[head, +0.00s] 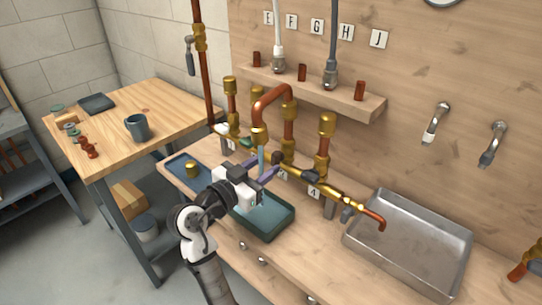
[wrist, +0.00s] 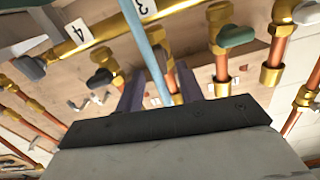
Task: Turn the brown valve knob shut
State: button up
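The brown valve knob (head: 278,157) sits on the brass pipe run (head: 340,193) along the bench in the head view, above the label 3. My gripper (head: 263,165) is close in front of the knob. Its two purple fingers stand apart, one on each side of a narrow gap. The wrist view also shows the gripper (wrist: 160,90) open. A light blue rod (wrist: 152,50) crosses between the fingers there. I cannot make out the brown knob for certain in the wrist view, and cannot tell whether a finger touches it.
A green knob (head: 245,142) and a dark grey knob (head: 310,175) flank the brown one. A copper bend (head: 270,95) and upright pipes rise close behind. A teal tray (head: 285,222) lies below my gripper, and a metal sink (head: 455,235) is to the right.

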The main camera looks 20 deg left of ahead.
aim_at(273, 160)
jog(key=shift+p+x, duration=0.3)
jog(key=shift+x, duration=1.35)
jog(key=c, duration=0.8)
